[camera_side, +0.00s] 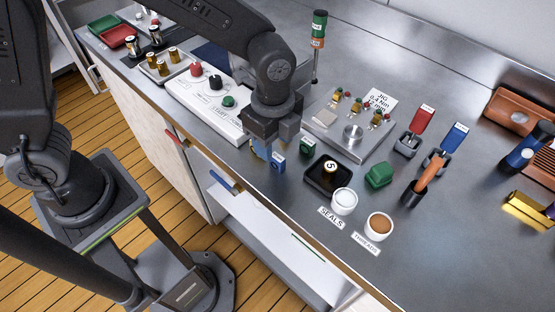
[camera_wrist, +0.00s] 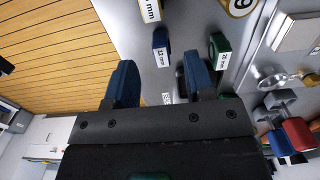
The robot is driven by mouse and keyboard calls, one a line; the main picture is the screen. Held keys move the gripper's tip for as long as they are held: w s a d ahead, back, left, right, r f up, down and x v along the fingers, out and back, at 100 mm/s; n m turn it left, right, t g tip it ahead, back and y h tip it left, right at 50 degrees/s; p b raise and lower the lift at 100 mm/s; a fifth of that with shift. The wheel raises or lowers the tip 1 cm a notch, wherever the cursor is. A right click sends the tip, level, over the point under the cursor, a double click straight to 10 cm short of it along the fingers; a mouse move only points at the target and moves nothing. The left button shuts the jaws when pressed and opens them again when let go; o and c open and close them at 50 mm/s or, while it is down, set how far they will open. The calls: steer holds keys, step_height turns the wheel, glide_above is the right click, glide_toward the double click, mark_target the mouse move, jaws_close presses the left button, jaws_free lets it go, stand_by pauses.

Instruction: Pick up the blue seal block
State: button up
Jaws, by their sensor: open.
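The blue seal block (camera_side: 279,165) stands on the steel bench near its front edge, with a white label on it. In the wrist view the blue block (camera_wrist: 161,38) shows beyond the fingertips, its label reading 12 mm. My gripper (camera_side: 265,148) is right beside and above the block in the side view. In the wrist view my gripper (camera_wrist: 160,75) is open, with two dark blue fingers and nothing between them. The block lies ahead of the gap between the fingers. Whether a finger touches it cannot be told.
A green block (camera_wrist: 219,48) stands just right of the blue one; it also shows in the side view (camera_side: 307,146). A yellow-edged labelled block (camera_wrist: 151,10) is close on the other side. A black tray (camera_side: 322,178), a jig plate (camera_side: 345,142) and a white control panel (camera_side: 205,103) surround them.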

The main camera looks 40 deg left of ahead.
mark_target(276, 156)
steer(key=f, duration=0.5)
steer(key=shift+d, duration=0.3)
steer(key=shift+c, duration=0.4)
jaws_close()
